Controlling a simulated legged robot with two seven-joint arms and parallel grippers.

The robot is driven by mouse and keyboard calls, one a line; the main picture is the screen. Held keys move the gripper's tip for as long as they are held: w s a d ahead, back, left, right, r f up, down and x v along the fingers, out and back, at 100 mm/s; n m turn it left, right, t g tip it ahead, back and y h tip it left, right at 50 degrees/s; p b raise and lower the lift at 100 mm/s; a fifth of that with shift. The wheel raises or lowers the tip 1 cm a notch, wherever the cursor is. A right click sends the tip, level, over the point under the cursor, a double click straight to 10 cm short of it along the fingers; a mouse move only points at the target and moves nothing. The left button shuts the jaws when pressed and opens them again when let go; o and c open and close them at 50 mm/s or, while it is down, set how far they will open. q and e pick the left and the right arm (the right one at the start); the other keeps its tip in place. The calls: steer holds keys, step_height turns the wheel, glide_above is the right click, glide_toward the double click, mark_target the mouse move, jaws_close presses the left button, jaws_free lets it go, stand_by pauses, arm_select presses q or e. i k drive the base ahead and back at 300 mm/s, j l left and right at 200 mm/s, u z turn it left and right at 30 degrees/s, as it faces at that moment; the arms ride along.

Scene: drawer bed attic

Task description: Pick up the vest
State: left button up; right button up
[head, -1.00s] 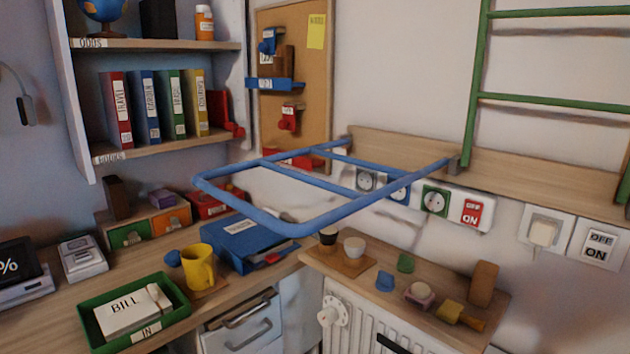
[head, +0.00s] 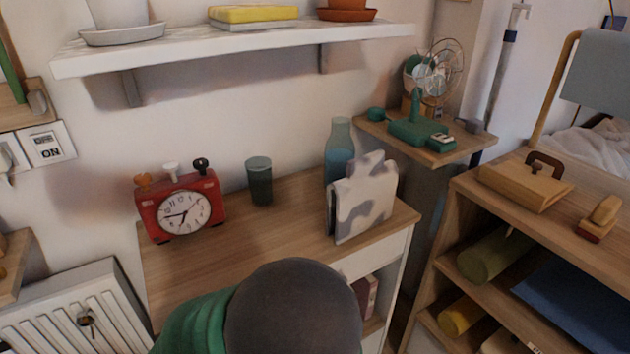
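I cannot pick out the vest for certain. A green, cloth-like shape (head: 200,322) shows at the bottom edge, beside a dark grey rounded form (head: 293,310) that hides part of it; I cannot tell what either is. A white piece with grey patches (head: 364,202) stands upright on the wooden-topped cabinet (head: 265,232), and I cannot tell whether it is cloth. Neither of my grippers is in view.
A red clock (head: 180,207), a dark green tumbler (head: 260,180) and a blue bottle (head: 339,150) stand on the cabinet. A white shelf (head: 235,46) hangs above. An open wooden shelf unit (head: 455,205) is at right, a radiator (head: 75,315) at lower left.

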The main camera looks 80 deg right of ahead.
mark_target(357, 203)
steer(key=z, duration=0.85)
steer(key=k+l+z, duration=0.1)
steer(key=z, duration=0.3)
steer(key=l+z, duration=0.1)
steer(key=z, duration=0.75)
steer(key=l+z, duration=0.1)
steer(key=z, duration=0.3)
steer(key=u, duration=2.65)
steer(key=z, duration=2.65)
steer(key=j+z, duration=0.15)
steer(key=z, duration=0.15)
